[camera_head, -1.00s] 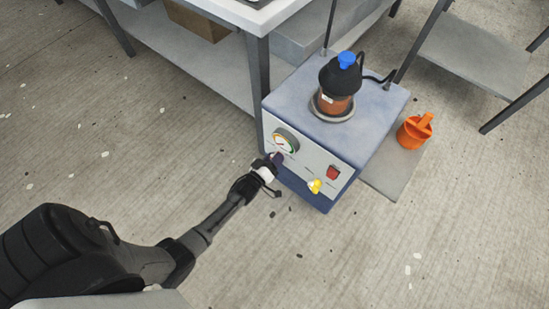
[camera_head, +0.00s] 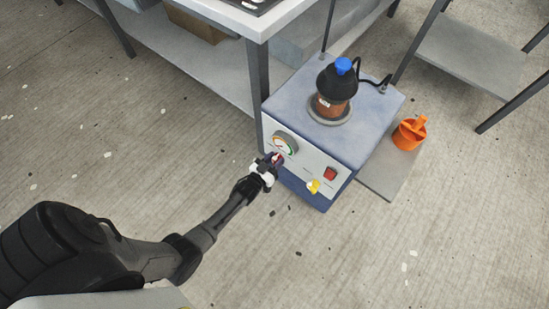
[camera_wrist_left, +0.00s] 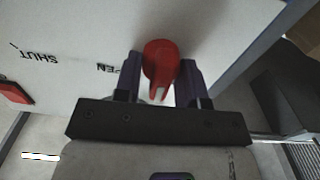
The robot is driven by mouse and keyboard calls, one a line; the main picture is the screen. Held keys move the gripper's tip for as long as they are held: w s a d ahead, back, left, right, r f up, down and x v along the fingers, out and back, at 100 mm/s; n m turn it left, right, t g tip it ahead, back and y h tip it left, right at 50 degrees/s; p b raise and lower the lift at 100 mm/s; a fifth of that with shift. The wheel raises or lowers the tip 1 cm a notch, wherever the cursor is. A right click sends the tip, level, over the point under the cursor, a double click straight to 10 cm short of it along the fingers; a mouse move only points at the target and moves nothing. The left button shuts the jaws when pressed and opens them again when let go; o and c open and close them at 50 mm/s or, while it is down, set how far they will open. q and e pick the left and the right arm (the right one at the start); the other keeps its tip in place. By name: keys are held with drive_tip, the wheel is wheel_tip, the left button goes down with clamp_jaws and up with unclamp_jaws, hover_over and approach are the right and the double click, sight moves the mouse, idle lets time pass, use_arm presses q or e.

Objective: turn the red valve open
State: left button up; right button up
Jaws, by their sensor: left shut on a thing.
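The red valve (camera_wrist_left: 161,65) is a small lever on the pale front panel (camera_head: 308,166) of a blue machine. In the left wrist view it stands between the two dark fingers of my left gripper (camera_wrist_left: 163,72), its narrow end toward the gripper body. The fingers are shut on it. In the head view, my left gripper (camera_head: 271,162) is at the panel just below the gauge, with a bit of red showing at its tip. Upside-down "SHUT" and partly covered "OPEN" lettering show in the wrist view. My right gripper is not in view.
The panel also carries a round gauge (camera_head: 285,143), a red switch (camera_head: 330,174) and a yellow knob (camera_head: 313,187). A black-topped jar with a blue cap (camera_head: 343,66) stands on the machine. A table (camera_head: 251,20) is behind.

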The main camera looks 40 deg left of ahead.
use_arm(q)
drive_tip(key=m, duration=0.5)
drive_tip(key=shift+d+m, duration=0.15)
drive_tip(key=shift+m, duration=0.15)
drive_tip(key=shift+f+m, duration=0.15)
drive_tip(key=shift+m, duration=2.05)
drive_tip(key=o, duration=0.9)
drive_tip(key=shift+c, duration=0.2)
drive_tip(key=shift+s+d+p, duration=0.1)
drive_tip(key=shift+s+p, duration=0.45)
drive_tip(key=s+p, duration=0.4)
drive_tip(key=s, duration=0.9)
drive_tip(key=shift+d, duration=0.4)
